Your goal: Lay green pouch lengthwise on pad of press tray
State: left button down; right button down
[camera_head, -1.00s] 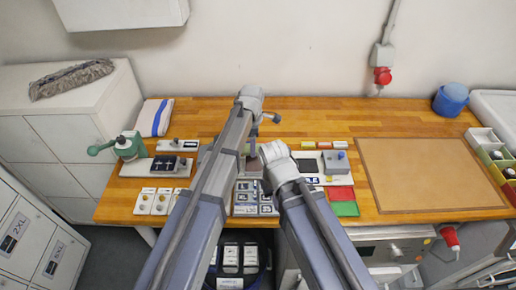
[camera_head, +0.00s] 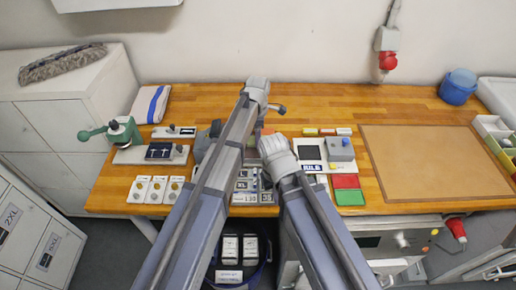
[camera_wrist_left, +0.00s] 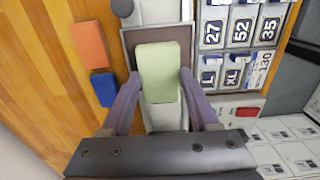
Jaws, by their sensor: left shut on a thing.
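The green pouch (camera_wrist_left: 158,60) is between the two fingers of my left gripper (camera_wrist_left: 160,76) in the left wrist view, and the gripper is shut on it. The pouch lies over the brown pad (camera_wrist_left: 184,36) of the press tray, its long side running along the pad. I cannot tell whether it touches the pad. In the head view my left arm hides the pouch and most of the tray. My right arm ends in a white wrist (camera_head: 274,147) beside the left arm; its fingers are hidden.
Orange (camera_wrist_left: 89,44) and blue (camera_wrist_left: 104,89) blocks lie left of the pad in the left wrist view. Numbered tags (camera_wrist_left: 239,28) stand to its right. In the head view, a brown board (camera_head: 425,160) covers the right side of the bench, with bare wood behind it.

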pick_arm(q)
jog(key=shift+f+b, duration=1.8)
jog(key=shift+f, duration=0.1)
jog(key=shift+f, duration=0.15)
jog(key=shift+c, duration=0.7)
grip_release()
notch_tip(320, 180, up, 13)
jog(key=p, duration=1.2)
jog(key=shift+f, duration=0.2)
